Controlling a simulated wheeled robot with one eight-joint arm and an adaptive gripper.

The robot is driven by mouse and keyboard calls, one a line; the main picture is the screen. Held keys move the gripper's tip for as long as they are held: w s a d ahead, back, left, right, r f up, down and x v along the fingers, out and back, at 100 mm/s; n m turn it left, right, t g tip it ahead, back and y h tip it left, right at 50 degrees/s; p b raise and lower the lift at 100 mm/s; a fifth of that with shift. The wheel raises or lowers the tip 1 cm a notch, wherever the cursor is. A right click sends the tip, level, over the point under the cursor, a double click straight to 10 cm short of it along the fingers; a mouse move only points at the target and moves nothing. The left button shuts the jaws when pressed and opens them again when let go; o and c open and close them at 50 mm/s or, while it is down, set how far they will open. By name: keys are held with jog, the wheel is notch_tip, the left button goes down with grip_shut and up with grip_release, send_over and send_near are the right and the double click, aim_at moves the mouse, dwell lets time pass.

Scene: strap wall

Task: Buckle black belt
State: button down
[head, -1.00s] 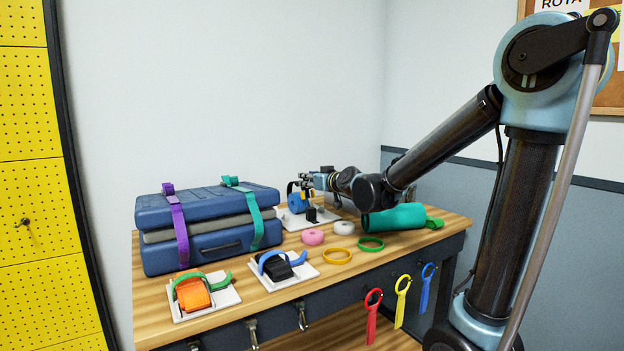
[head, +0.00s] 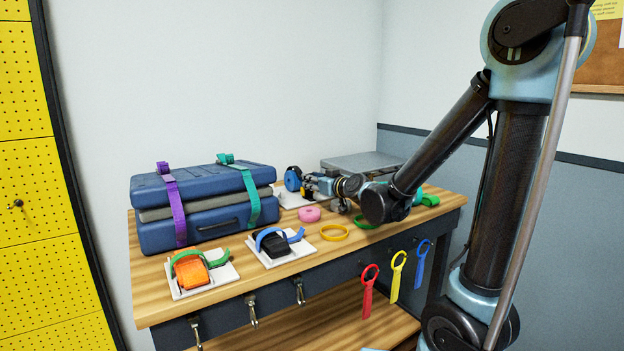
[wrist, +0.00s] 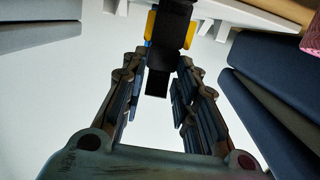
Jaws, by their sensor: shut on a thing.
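In the head view my gripper (head: 308,184) is low at the back of the bench, beside a blue roll (head: 292,177) on a white plate (head: 289,201). In the wrist view my gripper (wrist: 168,40) has its yellow-edged fingertips closed around a black strap piece, the black belt (wrist: 158,82). Its end hangs between the fingers. In the head view the black belt is too small and too covered by my gripper to tell its shape. I cannot tell whether its buckle is fastened.
A blue case (head: 215,228) with purple and teal straps stands left of my gripper. Rings lie nearby. A grey flat box (head: 362,163) is behind my arm.

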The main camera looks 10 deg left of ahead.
jog(key=shift+d+f, duration=0.15)
jog(key=shift+d, duration=0.1)
jog(key=c, duration=1.4)
grip_release()
jog(key=shift+w, duration=0.15)
jog(key=shift+a, duration=0.1)
jog(key=shift+s, duration=0.2)
jog(key=shift+v, duration=5.85)
jog(key=shift+w, duration=0.15)
